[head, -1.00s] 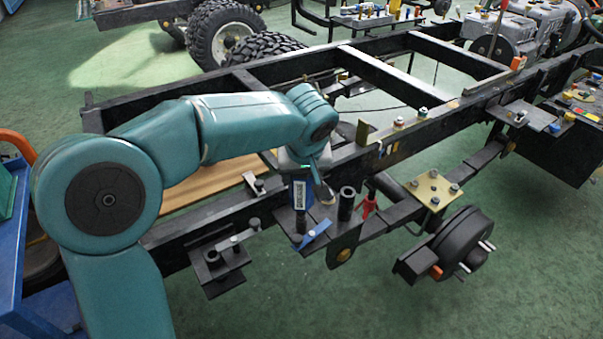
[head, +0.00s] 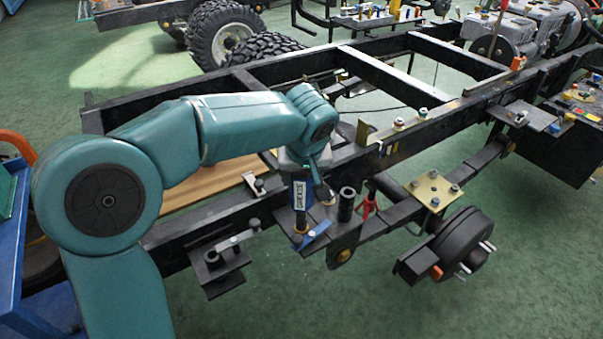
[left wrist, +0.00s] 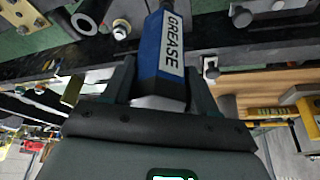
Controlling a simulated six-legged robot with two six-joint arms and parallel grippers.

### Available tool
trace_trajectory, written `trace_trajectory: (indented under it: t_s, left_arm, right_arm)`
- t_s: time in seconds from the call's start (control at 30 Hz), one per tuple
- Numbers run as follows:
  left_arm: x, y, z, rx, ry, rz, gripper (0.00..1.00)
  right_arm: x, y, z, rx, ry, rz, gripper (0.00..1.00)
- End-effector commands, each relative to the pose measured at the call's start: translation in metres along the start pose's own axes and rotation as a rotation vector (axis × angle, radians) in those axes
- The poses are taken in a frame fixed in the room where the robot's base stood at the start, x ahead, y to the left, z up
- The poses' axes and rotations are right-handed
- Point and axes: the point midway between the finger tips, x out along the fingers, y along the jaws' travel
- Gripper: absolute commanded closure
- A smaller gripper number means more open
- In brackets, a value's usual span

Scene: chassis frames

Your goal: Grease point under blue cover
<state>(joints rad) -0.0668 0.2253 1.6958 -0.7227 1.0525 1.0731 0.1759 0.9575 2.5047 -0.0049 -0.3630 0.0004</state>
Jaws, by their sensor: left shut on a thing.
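My left gripper (head: 303,165) is shut on a blue grease tool with a white GREASE label (head: 301,194), held roughly upright with its lower end down. The grease tool also shows in the left wrist view (left wrist: 168,55), between the two fingers of the gripper (left wrist: 160,78). A flat blue cover (head: 316,236) lies slanted on a dark bracket of the chassis, just beside and below the tool's lower end. A small brass-coloured part (head: 301,228) shows at that lower end; I cannot tell whether the two touch. My right gripper is not in view.
A dark upright tube (head: 346,204) and a red part (head: 365,204) stand just right of the tool. A dark chassis rail (head: 205,228) runs behind it. A blue cart (head: 25,280) stands at the left. Green floor is clear in front.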

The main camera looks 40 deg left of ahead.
Motion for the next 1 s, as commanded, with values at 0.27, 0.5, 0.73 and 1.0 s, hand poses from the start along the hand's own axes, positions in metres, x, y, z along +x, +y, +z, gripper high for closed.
trace_trajectory:
  t_s: [0.27, 0.5, 0.73, 1.0]
  left_arm:
    - [-0.005, 0.000, -0.003, -0.001, 0.004, 0.002, 0.95]
    - [-0.015, 0.000, -0.007, -0.001, 0.004, 0.003, 0.95]
    - [-0.024, 0.000, -0.010, -0.002, 0.005, 0.003, 0.95]
    - [-0.030, 0.000, -0.013, -0.002, 0.004, 0.003, 0.95]
  right_arm:
    - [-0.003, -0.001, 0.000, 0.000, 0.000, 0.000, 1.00]
    - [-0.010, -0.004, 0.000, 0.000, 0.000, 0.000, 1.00]
    - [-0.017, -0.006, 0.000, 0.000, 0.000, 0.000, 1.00]
    - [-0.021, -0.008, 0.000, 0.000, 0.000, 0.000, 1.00]
